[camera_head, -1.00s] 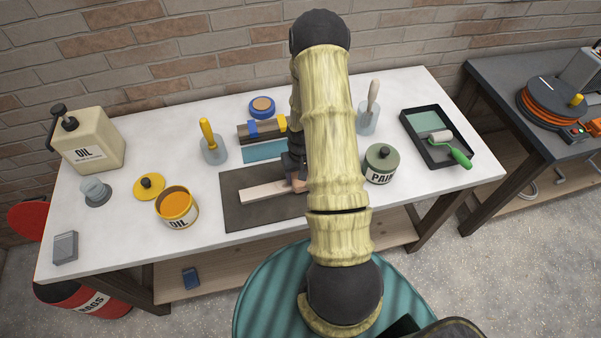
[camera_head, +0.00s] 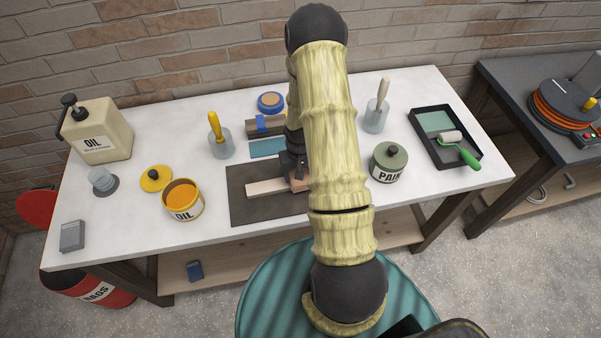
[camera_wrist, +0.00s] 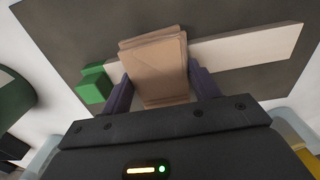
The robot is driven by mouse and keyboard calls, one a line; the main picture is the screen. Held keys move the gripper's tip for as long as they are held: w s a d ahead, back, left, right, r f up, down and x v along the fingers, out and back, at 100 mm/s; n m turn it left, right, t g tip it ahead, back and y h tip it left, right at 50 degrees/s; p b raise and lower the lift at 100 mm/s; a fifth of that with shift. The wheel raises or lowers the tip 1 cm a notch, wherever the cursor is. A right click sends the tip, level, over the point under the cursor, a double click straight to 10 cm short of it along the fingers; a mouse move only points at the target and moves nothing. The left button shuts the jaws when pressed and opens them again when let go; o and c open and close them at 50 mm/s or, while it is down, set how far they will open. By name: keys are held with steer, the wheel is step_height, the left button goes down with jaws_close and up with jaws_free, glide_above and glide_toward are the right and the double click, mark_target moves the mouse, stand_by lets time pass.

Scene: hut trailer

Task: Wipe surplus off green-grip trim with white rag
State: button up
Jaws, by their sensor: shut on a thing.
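A pale wooden trim strip (camera_head: 268,187) lies on the dark mat (camera_head: 238,212) on the white bench. In the wrist view the strip (camera_wrist: 250,48) runs from the right to behind my jaws, and a green block-like grip (camera_wrist: 94,84) shows at its left. My gripper (camera_wrist: 160,88) is shut on a tan, folded-looking pad (camera_wrist: 156,62), which lies across the strip. It looks tan rather than white; I cannot tell whether it presses on the strip. In the head view my arm hides the strip's right part and the green grip.
An open oil tin (camera_head: 183,202) and its yellow lid (camera_head: 155,179) stand left of the mat. A paint can (camera_head: 388,162) and roller tray (camera_head: 445,138) are to the right. Brushes in jars (camera_head: 219,140) (camera_head: 376,115) stand behind. The bench's front-left area is mostly clear.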

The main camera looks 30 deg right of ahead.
mark_target(272, 185)
steer(key=shift+w+a+f+b, duration=0.1)
steer(key=shift+w+a+b, duration=0.1)
steer(key=shift+a, duration=0.5)
steer(key=shift+w+a+f+b, duration=0.1)
steer(key=shift+w+a+b, duration=0.1)
steer(key=shift+a, duration=0.5)
steer(key=shift+a, duration=0.15)
steer(key=shift+w+a, duration=0.2)
steer(key=shift+a, duration=0.45)
steer(key=shift+w+a, duration=0.15)
steer(key=shift+a, duration=0.5)
steer(key=shift+r, duration=0.1)
steer(key=shift+w+a+r, duration=0.1)
steer(key=shift+w+a, duration=0.15)
steer(key=shift+a, duration=0.45)
steer(key=shift+w+a, duration=0.25)
steer(key=shift+a, duration=0.4)
